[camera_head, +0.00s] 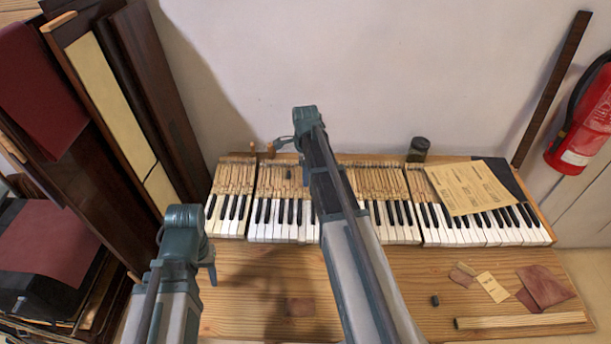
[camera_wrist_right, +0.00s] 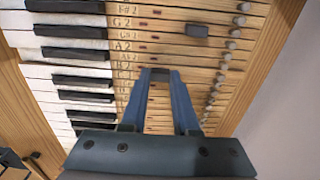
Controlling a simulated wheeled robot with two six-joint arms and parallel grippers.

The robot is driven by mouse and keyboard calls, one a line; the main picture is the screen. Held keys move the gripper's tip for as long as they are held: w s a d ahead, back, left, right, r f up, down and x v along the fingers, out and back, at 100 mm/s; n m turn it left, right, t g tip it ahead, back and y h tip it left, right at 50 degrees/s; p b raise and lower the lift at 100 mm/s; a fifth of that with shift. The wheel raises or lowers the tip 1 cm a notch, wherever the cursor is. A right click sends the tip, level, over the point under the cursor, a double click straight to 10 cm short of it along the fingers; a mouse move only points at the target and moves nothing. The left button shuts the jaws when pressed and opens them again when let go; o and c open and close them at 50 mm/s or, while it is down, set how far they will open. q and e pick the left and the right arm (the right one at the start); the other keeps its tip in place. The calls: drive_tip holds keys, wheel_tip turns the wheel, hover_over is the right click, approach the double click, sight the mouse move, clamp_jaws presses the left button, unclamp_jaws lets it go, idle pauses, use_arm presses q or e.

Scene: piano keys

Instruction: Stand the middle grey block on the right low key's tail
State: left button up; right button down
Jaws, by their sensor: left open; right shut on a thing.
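My right gripper (camera_wrist_right: 163,76) is over the bare wooden key tails in the right wrist view. It is shut on a small dark grey block (camera_wrist_right: 160,74), mostly covered by the fingers. A second grey block (camera_head: 288,173) rests on the key tails left of my right arm; it also shows in the wrist view (camera_wrist_right: 197,30). A third dark block (camera_head: 435,300) is on the tabletop at front right. The piano keys (camera_head: 275,233) run across the table; my right arm covers part of them. Which keys sit low is unclear.
A paper sheet (camera_head: 470,187) lies over the right-hand keys, with a dark jar (camera_head: 418,149) behind. Cloth scraps (camera_head: 545,287), a small card (camera_head: 492,287) and a wooden strip (camera_head: 520,320) lie at front right. Dark panels (camera_head: 150,95) lean at left.

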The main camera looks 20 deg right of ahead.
use_arm(q)
drive_tip(key=shift+f+b, duration=0.35)
drive_tip(key=shift+f, duration=0.05)
use_arm(e)
drive_tip(key=shift+f, duration=0.35)
idle(0.4)
drive_tip(key=c, duration=1)
unclamp_jaws()
use_arm(q)
drive_tip(key=shift+r, duration=0.15)
use_arm(e)
drive_tip(key=shift+r, duration=0.1)
drive_tip(key=shift+r+p, duration=1.05)
drive_tip(key=shift+p, duration=0.1)
use_arm(q)
wheel_tip(320, 180, up, 2)
use_arm(e)
drive_tip(key=shift+o, duration=0.3)
drive_tip(key=o, duration=0.5)
